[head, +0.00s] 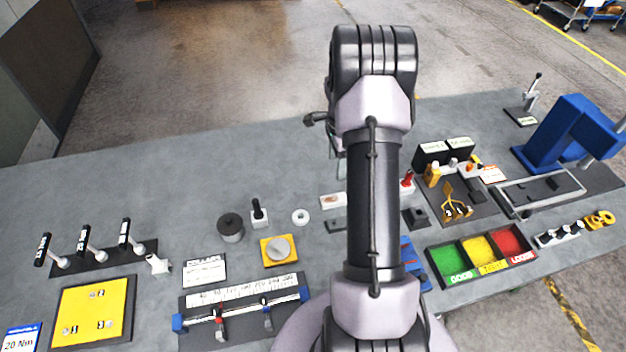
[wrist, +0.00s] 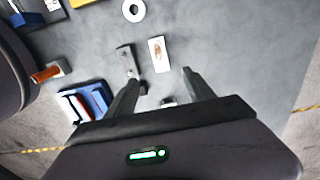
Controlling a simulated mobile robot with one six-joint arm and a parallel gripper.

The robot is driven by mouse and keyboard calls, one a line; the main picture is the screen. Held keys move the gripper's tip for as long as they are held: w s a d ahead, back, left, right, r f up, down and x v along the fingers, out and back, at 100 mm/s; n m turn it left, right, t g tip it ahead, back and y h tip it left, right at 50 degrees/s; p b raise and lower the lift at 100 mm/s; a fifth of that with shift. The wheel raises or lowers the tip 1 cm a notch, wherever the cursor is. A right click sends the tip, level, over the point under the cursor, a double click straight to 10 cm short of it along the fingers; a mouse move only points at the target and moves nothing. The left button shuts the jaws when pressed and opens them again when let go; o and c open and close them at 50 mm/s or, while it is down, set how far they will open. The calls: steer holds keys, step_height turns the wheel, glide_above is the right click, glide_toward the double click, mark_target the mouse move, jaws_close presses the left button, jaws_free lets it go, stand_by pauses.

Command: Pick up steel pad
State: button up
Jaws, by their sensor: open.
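A dark grey flat block (head: 335,226) lies on the grey bench just left of my arm; it may be the steel pad, but I cannot tell for sure. It also shows in the wrist view (wrist: 126,62), near the left fingertip. Beside it lies a white plate with a brown mark (head: 333,200), seen in the wrist view (wrist: 158,54) beyond the gap between the fingers. My gripper (wrist: 160,77) is open and empty above the bench. In the head view my arm hides it. A small pale thing (wrist: 167,102) is partly hidden between the fingers.
A white ring (head: 300,216), a yellow plate with a silver disc (head: 267,262) and a dark cylinder (head: 231,228) stand to the left. Colored bins (head: 459,273) and a blue press (head: 560,130) stand to the right. The bench's back left is clear.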

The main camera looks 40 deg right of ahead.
steer(key=f, duration=0.7)
steer(key=s+f, duration=0.1)
steer(key=f, duration=0.3)
steer(key=shift+f, duration=0.3)
steer(key=f, duration=0.5)
steer(key=shift+w+f, duration=0.25)
steer(key=shift+w, duration=0.15)
jaws_close()
steer(key=shift+r, duration=0.1)
